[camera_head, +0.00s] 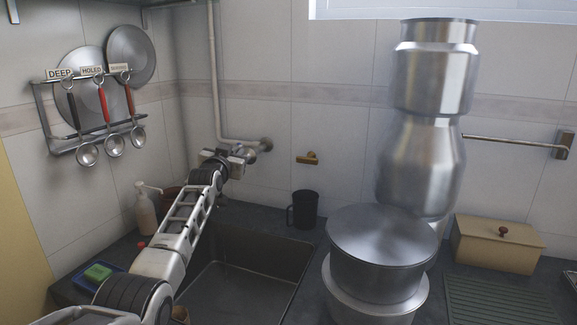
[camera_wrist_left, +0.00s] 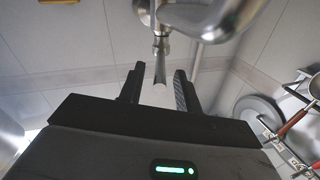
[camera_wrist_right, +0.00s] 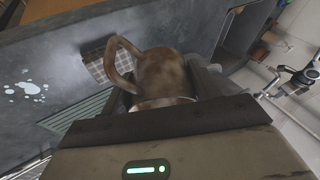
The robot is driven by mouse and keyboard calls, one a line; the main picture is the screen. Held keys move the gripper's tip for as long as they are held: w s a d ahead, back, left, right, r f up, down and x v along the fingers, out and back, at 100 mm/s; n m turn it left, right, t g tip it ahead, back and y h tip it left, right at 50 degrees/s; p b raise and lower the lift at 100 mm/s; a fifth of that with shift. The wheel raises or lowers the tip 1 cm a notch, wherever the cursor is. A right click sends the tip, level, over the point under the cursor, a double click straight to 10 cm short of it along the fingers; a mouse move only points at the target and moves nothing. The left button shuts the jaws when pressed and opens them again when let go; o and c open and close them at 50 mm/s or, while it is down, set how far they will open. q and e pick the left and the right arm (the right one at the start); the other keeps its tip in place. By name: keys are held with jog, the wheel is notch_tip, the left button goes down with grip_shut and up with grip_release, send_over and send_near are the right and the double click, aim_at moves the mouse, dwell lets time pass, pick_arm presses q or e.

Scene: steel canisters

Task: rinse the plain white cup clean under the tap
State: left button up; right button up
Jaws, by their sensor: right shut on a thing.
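The tap (camera_head: 262,146) is on the back wall above the sink (camera_head: 230,285). My left gripper (camera_head: 234,158) is at the tap. In the left wrist view its fingers (camera_wrist_left: 158,78) stand apart, with a slim metal part of the tap (camera_wrist_left: 160,46) between them and visible gaps on both sides. My right gripper (camera_wrist_right: 170,85) is shut on a cup (camera_wrist_right: 165,72) in the right wrist view. The cup looks brown and soiled, with a paler rim and a loop handle. The right gripper and cup are not visible in the head view. No running water is clear.
Stacked steel canisters (camera_head: 420,165) and a wide lidded pot (camera_head: 380,245) block the right of the head view. A black mug (camera_head: 304,209) stands behind the sink. A soap bottle (camera_head: 146,212) and green sponge (camera_head: 98,272) are left. A wooden box (camera_head: 497,245) stands right.

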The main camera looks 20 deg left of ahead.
pick_arm(q)
jog(key=v, duration=1.1)
